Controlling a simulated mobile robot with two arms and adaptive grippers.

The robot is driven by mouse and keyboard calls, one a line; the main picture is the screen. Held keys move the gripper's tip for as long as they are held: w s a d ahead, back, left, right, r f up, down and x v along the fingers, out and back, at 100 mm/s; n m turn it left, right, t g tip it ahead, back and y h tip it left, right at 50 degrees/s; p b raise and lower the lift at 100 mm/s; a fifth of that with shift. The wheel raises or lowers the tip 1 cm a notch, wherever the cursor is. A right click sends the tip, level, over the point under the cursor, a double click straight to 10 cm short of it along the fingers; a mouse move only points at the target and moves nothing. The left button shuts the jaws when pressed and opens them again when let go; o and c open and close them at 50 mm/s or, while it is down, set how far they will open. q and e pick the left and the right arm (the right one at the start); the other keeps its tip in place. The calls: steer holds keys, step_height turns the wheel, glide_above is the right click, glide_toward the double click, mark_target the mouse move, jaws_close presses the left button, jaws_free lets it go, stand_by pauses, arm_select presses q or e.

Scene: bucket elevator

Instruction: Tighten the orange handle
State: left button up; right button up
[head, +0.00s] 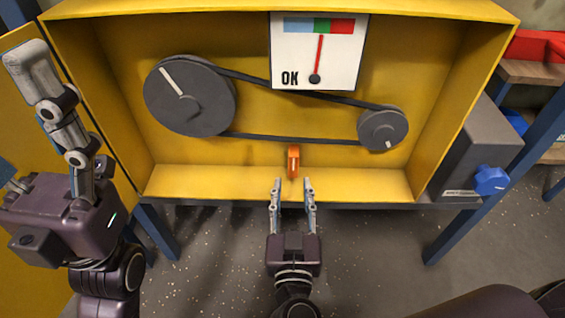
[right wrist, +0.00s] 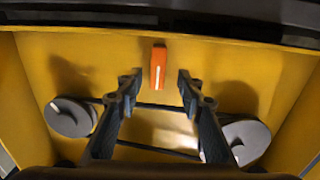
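The orange handle (head: 293,160) stands out from the back wall of the yellow box, below the lower run of the belt, and looks upright. It also shows in the right wrist view (right wrist: 158,66), beyond and between my fingertips. My right gripper (head: 293,182) is open and empty, just in front of the handle, its two fingers apart on either side of its line. It does not touch the handle as far as I can see. My left gripper (head: 30,75) is raised at the left by the yellow door; its fingers overlap, so its opening is unclear.
A belt joins a large grey pulley (head: 190,96) and a small one (head: 383,128). A gauge (head: 316,50) above has its red needle in the green zone, near "OK". A grey box with a blue knob (head: 490,181) is at right. The yellow box's side walls and floor bound the space.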

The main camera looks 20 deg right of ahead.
mark_target(294, 166)
steer(key=shift+w+d+r, duration=0.2)
steer(key=shift+w+r, duration=0.2)
steer(key=shift+r, duration=0.05)
steer(key=x, duration=0.7)
steer(key=shift+d+r, duration=0.1)
jaws_close()
